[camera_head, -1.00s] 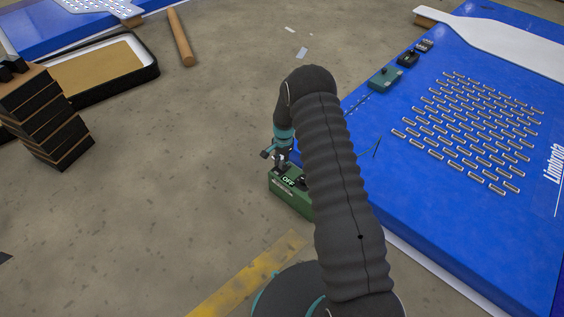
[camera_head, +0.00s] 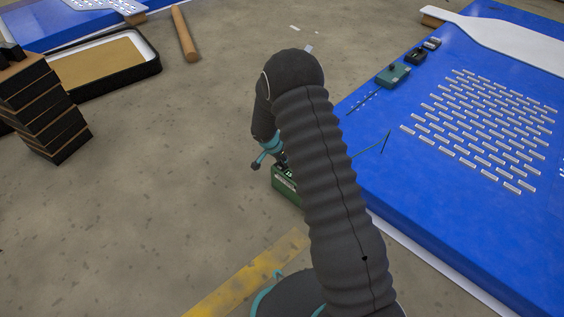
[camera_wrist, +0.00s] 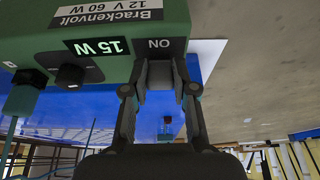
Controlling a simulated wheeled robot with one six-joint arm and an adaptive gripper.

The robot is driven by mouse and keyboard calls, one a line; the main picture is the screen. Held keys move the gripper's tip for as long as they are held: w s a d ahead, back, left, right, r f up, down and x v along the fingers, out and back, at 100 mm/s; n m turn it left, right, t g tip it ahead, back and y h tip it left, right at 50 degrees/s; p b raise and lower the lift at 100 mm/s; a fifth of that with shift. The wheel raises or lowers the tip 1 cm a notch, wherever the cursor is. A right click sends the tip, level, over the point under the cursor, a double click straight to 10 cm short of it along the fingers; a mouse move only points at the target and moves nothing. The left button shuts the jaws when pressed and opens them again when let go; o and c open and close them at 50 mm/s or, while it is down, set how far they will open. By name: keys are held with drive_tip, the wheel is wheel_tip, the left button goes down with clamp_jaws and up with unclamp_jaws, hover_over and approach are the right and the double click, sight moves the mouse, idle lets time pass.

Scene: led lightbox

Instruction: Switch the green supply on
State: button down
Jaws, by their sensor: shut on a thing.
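The green supply (camera_head: 285,181) stands on the floor by the blue lightbox panel (camera_head: 418,205), partly hidden behind my arm. My gripper (camera_wrist: 160,76) is shut on the grey switch (camera_wrist: 160,80), beside an upside-down "ON" mark. In the head view my gripper (camera_head: 281,160) is at the supply's top and mostly hidden. The panel's LED strips (camera_head: 480,130) look bright white.
A teal box (camera_head: 393,75) and small dark parts (camera_head: 416,55) lie along the panel's edge. A white board (camera_head: 500,38) lies at the panel's far side. Stacked dark blocks (camera_head: 42,115) and a tray (camera_head: 150,63) stand at left. Floor between is mostly clear.

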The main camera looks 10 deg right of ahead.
drive_tip(key=shift+s+f, duration=0.1)
idle(0.4)
drive_tip(key=c, duration=0.9)
unclamp_jaws()
drive_tip(key=shift+d, duration=0.1)
drive_tip(key=shift+a+r, duration=0.2)
drive_tip(key=shift+r, duration=0.1)
drive_tip(key=v, duration=1.1)
drive_tip(key=shift+s+a+r, duration=0.15)
drive_tip(key=shift+s, duration=0.05)
